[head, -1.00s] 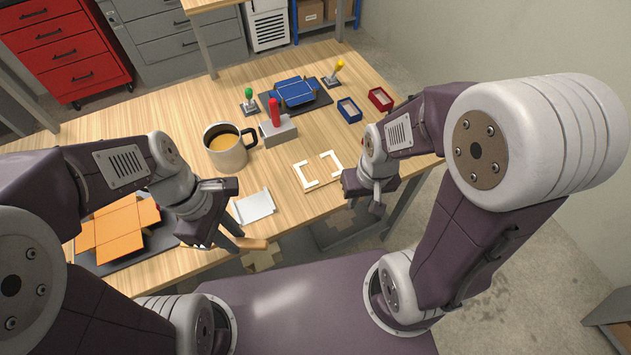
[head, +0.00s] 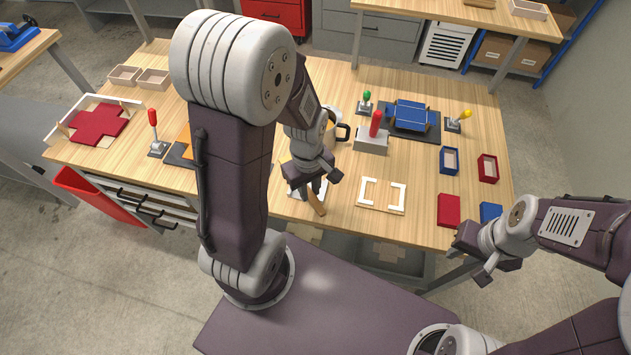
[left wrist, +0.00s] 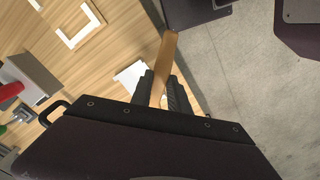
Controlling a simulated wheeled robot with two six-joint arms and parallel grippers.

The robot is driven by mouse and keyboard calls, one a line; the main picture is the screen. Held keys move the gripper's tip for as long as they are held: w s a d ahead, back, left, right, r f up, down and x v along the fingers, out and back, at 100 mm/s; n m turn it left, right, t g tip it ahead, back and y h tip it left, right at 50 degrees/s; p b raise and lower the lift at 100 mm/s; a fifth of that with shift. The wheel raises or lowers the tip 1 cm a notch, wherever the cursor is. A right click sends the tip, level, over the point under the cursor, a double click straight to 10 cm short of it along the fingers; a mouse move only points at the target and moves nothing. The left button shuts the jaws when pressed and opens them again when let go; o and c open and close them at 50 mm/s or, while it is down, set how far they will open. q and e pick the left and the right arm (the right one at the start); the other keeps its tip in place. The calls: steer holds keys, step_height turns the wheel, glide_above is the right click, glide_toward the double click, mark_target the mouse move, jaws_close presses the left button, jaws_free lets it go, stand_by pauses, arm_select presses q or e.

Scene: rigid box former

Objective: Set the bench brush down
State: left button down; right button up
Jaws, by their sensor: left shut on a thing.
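My left gripper (head: 315,190) is at the front edge of the wooden table, over a white flat piece (head: 296,191). It is shut on the bench brush, whose wooden handle (head: 316,205) sticks out toward the front. In the left wrist view the handle (left wrist: 166,62) runs up from between the two dark fingers (left wrist: 160,90). The brush's bristles are hidden in both views. My right gripper (head: 488,266) is off the table's front right corner, holding nothing I can see; its finger gap is unclear.
A white bracketed frame (head: 382,196) lies right of the left gripper. A mug (head: 329,135) and a grey block with a red handle (head: 371,140) stand behind. Red (head: 448,210) and blue (head: 490,212) boxes lie at the right. Wood between the frame and red box is clear.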

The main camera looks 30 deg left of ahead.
arm_select(q)
steer(key=w+f, duration=0.1)
steer(key=w, duration=0.1)
steer(key=w+a+f, duration=0.1)
steer(key=w+f, duration=0.1)
steer(key=shift+w+f, duration=0.15)
steer(key=shift+w, duration=0.1)
steer(key=f, duration=0.3)
steer(key=shift+s+f, duration=0.2)
steer(key=shift+w+f, duration=0.2)
steer(key=shift+f, duration=0.05)
steer(key=c, duration=1.3)
jaws_free()
steer(key=shift+s+f, duration=0.1)
steer(key=shift+o, duration=0.2)
step_height(320, 180, up, 12)
steer(key=s+d+m, duration=0.1)
steer(key=s+m, duration=0.1)
steer(key=m, duration=0.1)
steer(key=s+d+m+t, duration=0.1)
steer(key=s+m, duration=0.1)
steer(key=m, duration=0.2)
steer(key=s+d+m+p, duration=0.1)
steer(key=m, duration=0.3)
steer(key=shift+s+f, duration=0.3)
steer(key=shift+s, duration=0.1)
steer(key=shift+w, duration=0.15)
